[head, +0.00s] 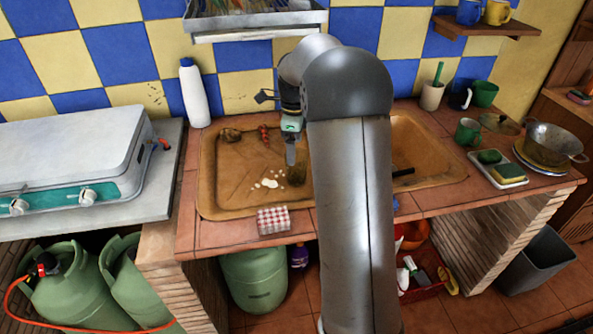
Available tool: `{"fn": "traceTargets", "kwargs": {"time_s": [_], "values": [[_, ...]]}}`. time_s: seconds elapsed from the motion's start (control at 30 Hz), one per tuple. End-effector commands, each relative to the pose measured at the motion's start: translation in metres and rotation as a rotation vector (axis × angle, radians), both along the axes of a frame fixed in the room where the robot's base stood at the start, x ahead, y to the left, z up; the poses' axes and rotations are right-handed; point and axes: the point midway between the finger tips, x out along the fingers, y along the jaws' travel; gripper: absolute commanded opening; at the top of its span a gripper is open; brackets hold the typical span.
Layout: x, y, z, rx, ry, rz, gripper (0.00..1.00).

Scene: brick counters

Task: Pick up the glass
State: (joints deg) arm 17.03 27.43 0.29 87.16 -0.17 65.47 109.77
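A dark, see-through glass (297,175) stands on the tan draining board of the sink (225,180), close to my arm. My gripper (291,156) points down at the glass's upper rim and overlaps it in this view. Only one finger shows clearly, so I cannot tell whether the gripper is open or shut, or whether it touches the glass. My grey arm hides what lies to the right of the glass.
White spots (267,183) lie left of the glass, and a red-checked cloth (272,220) lies at the front edge. A white bottle (194,93) stands behind left. A stove (75,150) is at left; sponges (508,173) and a pan (553,142) are at right.

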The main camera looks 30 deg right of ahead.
Motion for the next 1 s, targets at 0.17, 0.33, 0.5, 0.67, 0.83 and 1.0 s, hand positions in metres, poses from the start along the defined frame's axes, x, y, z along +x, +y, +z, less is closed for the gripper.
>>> {"fn": "traceTargets", "kwargs": {"time_s": [0.17,0.33,0.5,0.67,0.83,1.0], "values": [[0.000,0.000,-0.016,0.001,-0.001,0.000,0.83],[-0.001,-0.003,-0.030,0.002,0.002,-0.001,0.83],[-0.001,-0.006,-0.056,0.001,0.002,0.001,0.83],[0.000,-0.005,-0.069,0.001,-0.001,0.002,0.83],[0.000,-0.005,-0.070,0.000,-0.001,0.002,0.83],[0.000,-0.006,-0.070,0.000,-0.001,0.001,0.49]]}}
